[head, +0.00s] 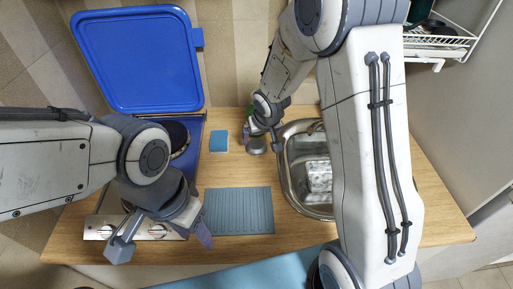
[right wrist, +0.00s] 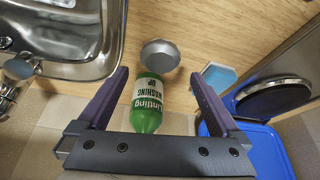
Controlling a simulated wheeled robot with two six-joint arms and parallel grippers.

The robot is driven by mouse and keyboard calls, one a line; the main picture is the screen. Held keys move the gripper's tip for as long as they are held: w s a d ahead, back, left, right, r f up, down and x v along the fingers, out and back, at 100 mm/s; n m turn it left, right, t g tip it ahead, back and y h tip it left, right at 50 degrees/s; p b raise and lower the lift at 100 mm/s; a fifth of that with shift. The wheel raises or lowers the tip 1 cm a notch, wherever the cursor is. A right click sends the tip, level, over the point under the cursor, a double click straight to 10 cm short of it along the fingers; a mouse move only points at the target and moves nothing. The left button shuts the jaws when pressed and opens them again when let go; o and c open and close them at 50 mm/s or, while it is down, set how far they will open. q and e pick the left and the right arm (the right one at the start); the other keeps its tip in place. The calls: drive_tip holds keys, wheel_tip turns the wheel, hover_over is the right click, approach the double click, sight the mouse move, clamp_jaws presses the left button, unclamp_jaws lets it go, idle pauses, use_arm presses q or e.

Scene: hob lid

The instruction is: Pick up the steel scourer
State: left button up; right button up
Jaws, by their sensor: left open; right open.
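The steel scourer (head: 256,146) appears as a small grey round lump on the wooden worktop, just left of the sink. In the right wrist view the scourer (right wrist: 160,56) lies beyond and between my fingertips, not touched. My right gripper (head: 262,136) is open and empty, close above the scourer; it also shows in the right wrist view (right wrist: 160,76). My left gripper (head: 162,243) is open and empty over the front edge by the hob knobs.
A green washing-up bottle (right wrist: 147,105) shows between my right fingers, by the wall. A blue sponge (head: 219,141) lies left of the scourer. The steel sink (head: 290,190) is to its right. A grey ribbed mat (head: 240,210) lies in front. The blue hob lid (head: 137,60) stands open.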

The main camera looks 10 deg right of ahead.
sight(257, 145)
drive_tip(key=b+x, duration=0.2)
drive_tip(key=x, duration=0.6)
drive_tip(key=shift+w, duration=0.2)
drive_tip(key=c, duration=1.2)
drive_tip(key=shift+r, duration=0.2)
